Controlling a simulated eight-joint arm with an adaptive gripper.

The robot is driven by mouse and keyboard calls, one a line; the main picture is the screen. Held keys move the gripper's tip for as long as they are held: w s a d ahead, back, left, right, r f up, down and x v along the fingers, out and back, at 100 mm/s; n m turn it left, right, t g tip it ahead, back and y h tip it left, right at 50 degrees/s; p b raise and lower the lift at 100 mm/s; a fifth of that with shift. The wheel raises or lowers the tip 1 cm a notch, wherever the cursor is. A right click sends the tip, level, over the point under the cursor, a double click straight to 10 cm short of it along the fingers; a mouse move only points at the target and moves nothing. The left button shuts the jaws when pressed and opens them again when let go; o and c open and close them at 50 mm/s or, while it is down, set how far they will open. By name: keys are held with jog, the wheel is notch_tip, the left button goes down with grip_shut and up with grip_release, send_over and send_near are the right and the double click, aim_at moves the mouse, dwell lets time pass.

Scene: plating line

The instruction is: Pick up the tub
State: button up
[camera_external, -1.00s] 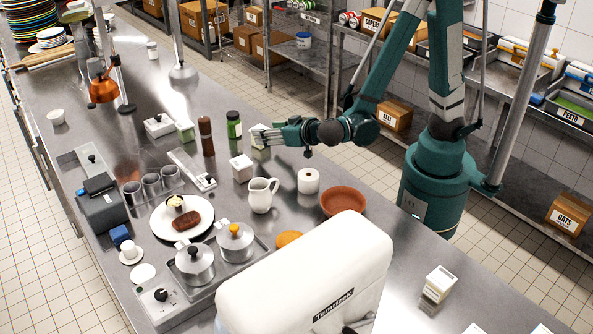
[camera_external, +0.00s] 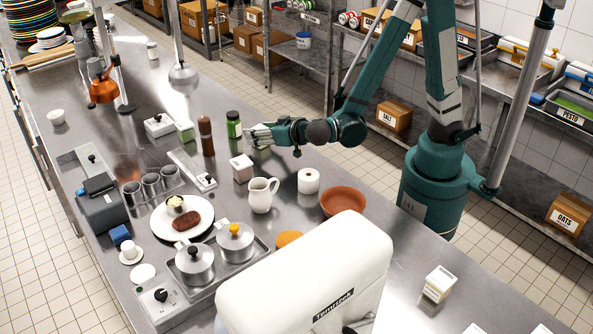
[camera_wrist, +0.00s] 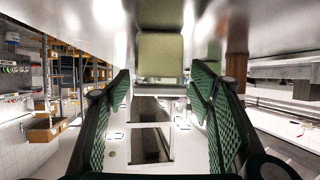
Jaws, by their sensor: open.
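A pale green, square-sided tub (camera_wrist: 160,55) is straight ahead of my gripper in the wrist view, centred between the two fingers. My gripper (camera_wrist: 160,95) is open, with a green ribbed finger pad on each side and nothing held between them. The wrist picture looks upside down, with the steel counter along its top. In the external view my gripper (camera_external: 252,132) is low over the counter's far side, pointing left. There its fingers largely hide the tub, and I cannot tell whether they touch it.
A terracotta bowl (camera_external: 342,203) is at the right.

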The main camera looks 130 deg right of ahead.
jog(key=shift+c, duration=0.5)
jog(key=c, duration=1)
jog(key=shift+r, duration=0.1)
jog(key=shift+r+p, duration=1.5)
jog(key=shift+r, duration=3.45)
